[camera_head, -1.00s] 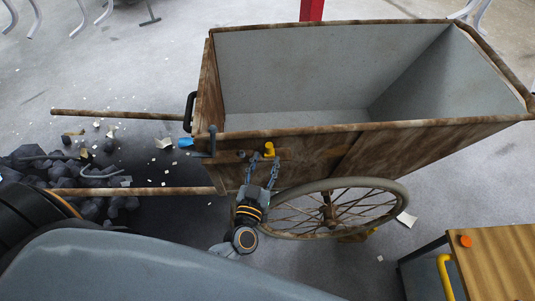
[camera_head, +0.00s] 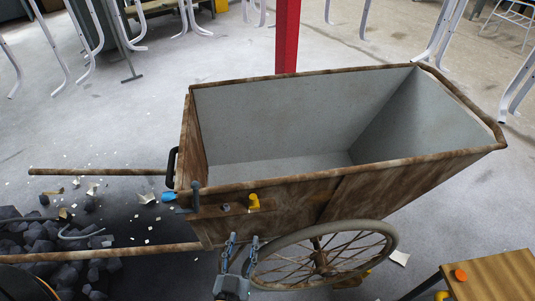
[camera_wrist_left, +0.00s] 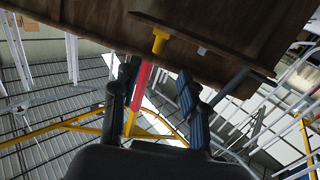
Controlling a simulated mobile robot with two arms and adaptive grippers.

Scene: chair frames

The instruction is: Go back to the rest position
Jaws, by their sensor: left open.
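My left gripper (camera_head: 240,243) is low in the head view, in front of the cart's near side and close to the spoked wheel. Its two fingers point up and stand apart, with nothing between them. In the left wrist view the open fingers (camera_wrist_left: 156,85) point toward the underside of a brown board, with a gap of unclear depth. A yellow knob (camera_head: 254,201) on the cart's side is above the gripper, apart from it; a yellow peg shows in the left wrist view (camera_wrist_left: 160,42). My right gripper is not in view.
The rusty cart (camera_head: 350,190) with an empty grey bin fills the middle; its wheel (camera_head: 375,257) is right of my gripper. Dark rubble (camera_head: 40,235) lies at left. A wooden table (camera_head: 495,275) stands at lower right, a red post (camera_head: 287,35) behind. Floor behind the cart is mostly clear.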

